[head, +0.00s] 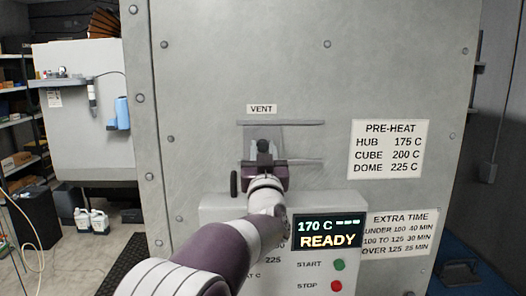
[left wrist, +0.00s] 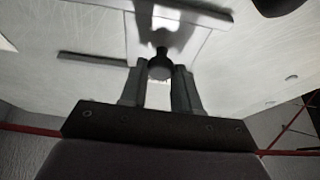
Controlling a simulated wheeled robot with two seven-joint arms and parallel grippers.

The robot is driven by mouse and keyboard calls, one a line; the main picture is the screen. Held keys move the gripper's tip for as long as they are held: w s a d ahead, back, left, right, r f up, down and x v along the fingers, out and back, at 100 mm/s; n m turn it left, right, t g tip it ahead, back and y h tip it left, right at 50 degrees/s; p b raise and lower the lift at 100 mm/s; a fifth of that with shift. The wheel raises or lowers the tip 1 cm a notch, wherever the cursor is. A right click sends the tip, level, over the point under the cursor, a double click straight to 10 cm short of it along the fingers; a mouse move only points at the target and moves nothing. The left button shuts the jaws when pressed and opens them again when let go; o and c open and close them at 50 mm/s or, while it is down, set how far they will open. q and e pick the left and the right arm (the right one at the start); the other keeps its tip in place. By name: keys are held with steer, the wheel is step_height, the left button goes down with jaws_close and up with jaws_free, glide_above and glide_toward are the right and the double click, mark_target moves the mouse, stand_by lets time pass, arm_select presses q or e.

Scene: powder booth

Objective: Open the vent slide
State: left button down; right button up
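The vent slide (head: 276,134) is a pale grey plate on the oven's front, under the VENT label (head: 261,109). It sits between an upper rail (head: 300,124) and a lower rail (head: 308,162), which run on to the right. Its dark round knob (head: 264,146) stands out from the plate. My left gripper (head: 264,164) reaches up to the knob. In the left wrist view, the knob (left wrist: 160,66) fills the gap between the two fingertips of my left gripper (left wrist: 160,80), which look shut on it. My right gripper is not in view.
A control box (head: 225,208) with a READY display (head: 328,231) and start and stop buttons juts out below the vent. Heat and time signs (head: 388,149) are on the right. Shelves and white jugs (head: 92,221) stand at left. The panel right of the knob is clear between the rails.

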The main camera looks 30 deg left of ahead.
arm_select(q)
steer(key=w+d, duration=0.4)
steer(key=d, duration=0.3)
steer(key=shift+w+p, duration=0.15)
steer(key=shift+p, duration=0.25)
steer(key=c, duration=0.8)
jaws_free()
steer(key=shift+c, duration=0.2)
steer(key=b+v, duration=0.7)
steer(key=v, duration=0.5)
steer(key=shift+s+d, duration=0.25)
